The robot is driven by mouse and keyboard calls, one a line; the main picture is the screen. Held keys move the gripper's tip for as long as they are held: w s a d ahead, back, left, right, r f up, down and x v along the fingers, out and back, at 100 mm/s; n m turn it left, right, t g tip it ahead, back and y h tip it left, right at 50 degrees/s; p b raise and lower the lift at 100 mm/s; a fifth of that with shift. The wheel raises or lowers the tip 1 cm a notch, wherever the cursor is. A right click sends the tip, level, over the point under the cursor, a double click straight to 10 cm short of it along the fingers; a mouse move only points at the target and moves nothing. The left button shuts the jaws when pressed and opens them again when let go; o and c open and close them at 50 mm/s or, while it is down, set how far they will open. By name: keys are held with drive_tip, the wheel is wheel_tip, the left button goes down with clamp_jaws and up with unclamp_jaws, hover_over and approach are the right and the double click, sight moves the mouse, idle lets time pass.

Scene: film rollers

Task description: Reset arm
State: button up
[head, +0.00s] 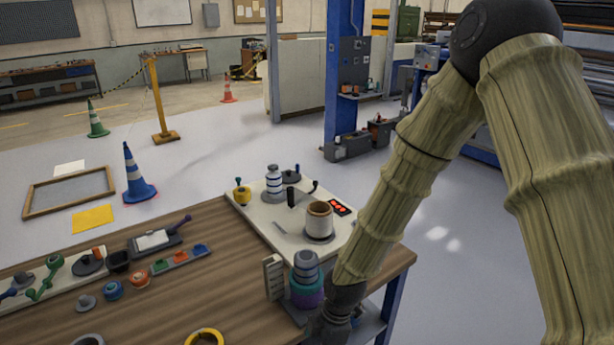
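My arm, with bamboo-like links and dark joints, fills the right side of the head view. It bends at a large dark joint near the top and slopes down and left to a dark wrist joint over the front right part of the wooden table (222,255). The wrist runs toward the bottom edge of the picture. No fingers of my gripper can be made out, so I cannot see whether it holds anything. Just left of the wrist stands a grey stacked cylinder (305,265) on a purple and teal base (306,291).
A pale board (270,222) holds a tan roller cup (319,218), a striped cylinder (273,181) and a yellow knob (242,194). A blue cone (136,175) and a blue post (343,80) stand beyond. Floor right is open.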

drive_tip(key=s+d+f+m+h, duration=0.1)
drive_tip(key=s+d+f+m, duration=0.8)
drive_tip(key=s+m, duration=0.1)
drive_tip(key=s+d+f+m+t+h, duration=0.1)
drive_tip(key=s+d+f+m, duration=0.9)
drive_tip(key=s, duration=0.3)
drive_tip(key=shift+d+f+m, duration=0.15)
drive_tip(key=shift+d+m, duration=0.05)
drive_tip(key=shift+m, duration=0.3)
